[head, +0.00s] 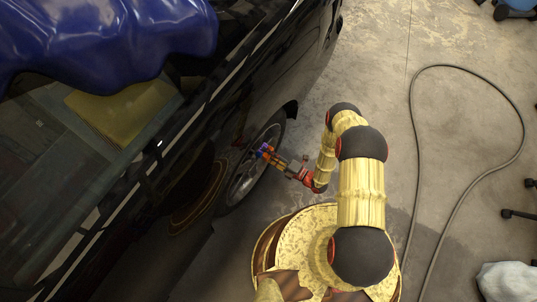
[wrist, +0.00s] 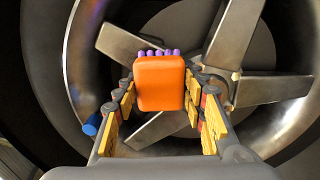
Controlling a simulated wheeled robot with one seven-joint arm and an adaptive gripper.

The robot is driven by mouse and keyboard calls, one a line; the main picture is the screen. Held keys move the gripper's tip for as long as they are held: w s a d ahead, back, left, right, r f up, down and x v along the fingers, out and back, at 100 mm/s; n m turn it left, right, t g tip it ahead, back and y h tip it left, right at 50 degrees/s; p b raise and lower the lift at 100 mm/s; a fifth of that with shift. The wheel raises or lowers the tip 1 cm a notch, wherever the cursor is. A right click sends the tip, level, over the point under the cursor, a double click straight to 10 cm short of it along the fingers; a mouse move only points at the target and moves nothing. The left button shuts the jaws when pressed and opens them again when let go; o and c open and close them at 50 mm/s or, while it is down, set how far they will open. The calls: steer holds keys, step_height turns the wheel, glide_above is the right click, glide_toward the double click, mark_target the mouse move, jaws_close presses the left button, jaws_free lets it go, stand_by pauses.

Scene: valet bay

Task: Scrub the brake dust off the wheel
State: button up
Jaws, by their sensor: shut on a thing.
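The wheel (head: 243,178) is on the side of a dark car and has a black tyre and grey metal spokes. In the wrist view the wheel (wrist: 232,38) fills most of the picture, and its metal has brownish tints in places. My gripper (wrist: 168,98) is shut on an orange brush (wrist: 160,84) with purple bristles at its far edge. The bristles point toward the wheel's hub and spokes. In the head view my gripper (head: 277,160) holds the brush (head: 264,151) in front of the wheel. I cannot tell whether the bristles touch the wheel.
The dark car (head: 245,75) fills the left, with a glossy blue cover (head: 110,40) over its top. A small blue cylinder (wrist: 91,124) shows near the rim's left. A dark hose (head: 412,110) loops over the concrete floor at right. A pale cloth-like bundle (head: 508,282) lies lower right.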

mark_target(262, 139)
steer(key=shift+w+a, duration=0.4)
steer(key=shift+a, duration=0.1)
steer(key=shift+d+r, duration=0.1)
steer(key=shift+w+d+r+p, duration=0.2)
steer(key=shift+w+d+r, duration=0.05)
steer(key=shift+r, duration=0.25)
steer(key=shift+w+d+r+p, duration=0.2)
steer(key=shift+w+r, duration=0.1)
steer(key=shift+r, duration=0.25)
steer(key=shift+w+d+r+p, duration=0.15)
steer(key=shift+w+d+r, duration=0.1)
steer(key=shift+r, duration=0.25)
steer(key=w+r, duration=0.1)
steer(key=w+d+r, duration=0.1)
steer(key=r, duration=0.1)
steer(key=shift+d, duration=0.1)
steer(key=shift+s, duration=0.15)
